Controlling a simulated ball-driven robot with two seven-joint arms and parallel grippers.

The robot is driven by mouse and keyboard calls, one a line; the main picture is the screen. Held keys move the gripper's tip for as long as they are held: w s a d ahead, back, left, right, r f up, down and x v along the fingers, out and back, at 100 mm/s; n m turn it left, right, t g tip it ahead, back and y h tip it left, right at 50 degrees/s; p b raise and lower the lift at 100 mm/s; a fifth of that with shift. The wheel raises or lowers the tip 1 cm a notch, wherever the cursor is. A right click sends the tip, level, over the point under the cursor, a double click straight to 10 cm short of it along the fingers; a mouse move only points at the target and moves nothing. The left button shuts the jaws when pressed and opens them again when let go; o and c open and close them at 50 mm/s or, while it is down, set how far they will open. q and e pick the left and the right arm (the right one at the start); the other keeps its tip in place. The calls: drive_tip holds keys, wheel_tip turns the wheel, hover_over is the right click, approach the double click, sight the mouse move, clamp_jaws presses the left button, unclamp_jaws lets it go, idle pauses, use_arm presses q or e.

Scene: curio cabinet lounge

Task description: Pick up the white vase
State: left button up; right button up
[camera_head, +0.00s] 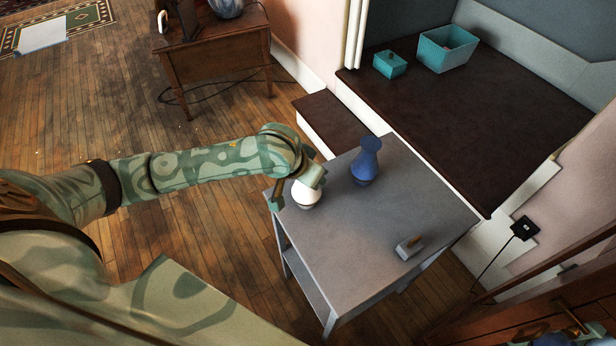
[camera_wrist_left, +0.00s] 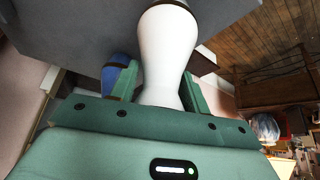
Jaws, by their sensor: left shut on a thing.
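The white vase (camera_head: 306,195) is at the left corner of the grey side table (camera_head: 370,230). My left gripper (camera_head: 296,188) is shut on it, and my wrist hides its upper part in the head view. In the left wrist view the white vase (camera_wrist_left: 168,50) stands between the green fingers of my left gripper (camera_wrist_left: 160,88), which close on its narrow neck. I cannot tell whether its base touches the tabletop. My right gripper is not in view.
A blue vase (camera_head: 366,163) stands on the table, right of the white one. A small block-like object (camera_head: 409,246) lies near the table's right edge. Two teal boxes (camera_head: 447,48) (camera_head: 390,64) sit on the dark ledge behind. A wooden desk (camera_head: 212,58) stands at the back left.

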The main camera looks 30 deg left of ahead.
use_arm(q)
drive_tip(key=shift+r+p, duration=0.3)
drive_tip(key=shift+r, duration=0.3)
wheel_tip(320, 180, up, 3)
drive_tip(key=shift+s+d+r+p, duration=0.1)
drive_tip(key=shift+s+d+p, duration=0.05)
drive_tip(key=shift+p, duration=1.05)
drive_tip(key=s+d+r+p, duration=0.7)
drive_tip(key=s+r+p, duration=0.1)
drive_tip(key=s, duration=0.4)
drive_tip(key=shift+r, duration=0.25)
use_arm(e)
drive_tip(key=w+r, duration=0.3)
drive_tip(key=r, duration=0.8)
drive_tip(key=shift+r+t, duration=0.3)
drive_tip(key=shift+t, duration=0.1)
use_arm(q)
drive_tip(key=shift+w, duration=0.1)
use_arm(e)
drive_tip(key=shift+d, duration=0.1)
